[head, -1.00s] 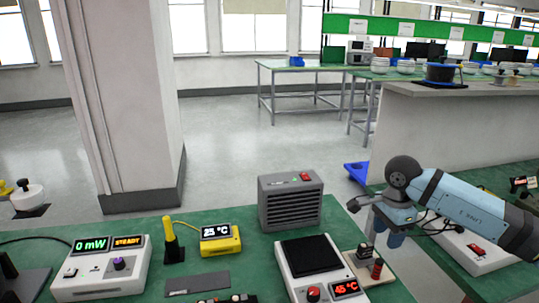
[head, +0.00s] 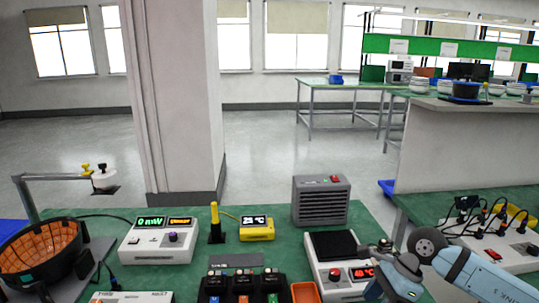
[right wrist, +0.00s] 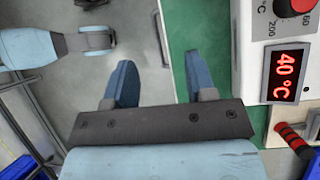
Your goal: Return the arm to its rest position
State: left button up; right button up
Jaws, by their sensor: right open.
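My right arm enters the head view from the lower right, its gripper low at the bench's right edge beside the hot plate (head: 333,246). In the right wrist view my right gripper (right wrist: 158,85) is open and empty, its two blue fingers apart over the bench edge and floor. The hot plate's red display (right wrist: 286,75) reads 40 °C there, to the right of the fingers. A red-handled tool (right wrist: 291,136) lies below that display. My left gripper is not in view.
The green bench (head: 285,262) holds a power meter (head: 160,242), a yellow thermometer (head: 257,228), a grey fan heater (head: 320,201), a dark rack (head: 243,285) and an orange-lined basket (head: 40,250). A second bench with a power strip (head: 488,250) stands right. A pillar (head: 175,100) rises behind.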

jog(key=s+a+r+m+t+y, duration=0.1)
jog(key=s+a+m+y, duration=0.4)
jog(key=a, duration=0.3)
jog(key=s+a+r+m+t+y, duration=0.1)
jog(key=s+a+m+y, duration=0.2)
jog(key=a+m+y, duration=0.3)
jog(key=s+d+f+n+t+h, duration=0.35)
jog(key=f+n+h, duration=0.2)
jog(key=n, duration=0.55)
jog(key=s+d+f+n+t+h, duration=0.2)
jog(key=s+f+n+t+h, duration=0.25)
jog(key=f+n, duration=0.4)
jog(key=s+d+f+n+t+h, duration=0.3)
jog(key=s+f+n+h, duration=0.15)
jog(key=n, duration=0.85)
pick_arm(q)
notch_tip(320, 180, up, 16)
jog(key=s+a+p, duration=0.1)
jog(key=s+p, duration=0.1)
jog(key=p, duration=2.1)
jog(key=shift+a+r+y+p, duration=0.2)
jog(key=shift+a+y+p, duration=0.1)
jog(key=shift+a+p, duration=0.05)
pick_arm(e)
notch_tip(320, 180, up, 15)
jog(key=s+d, duration=0.2)
jog(key=shift+s+r+m+g, duration=0.15)
jog(key=shift+s+m+g, duration=0.15)
jog(key=shift+m+g, duration=0.1)
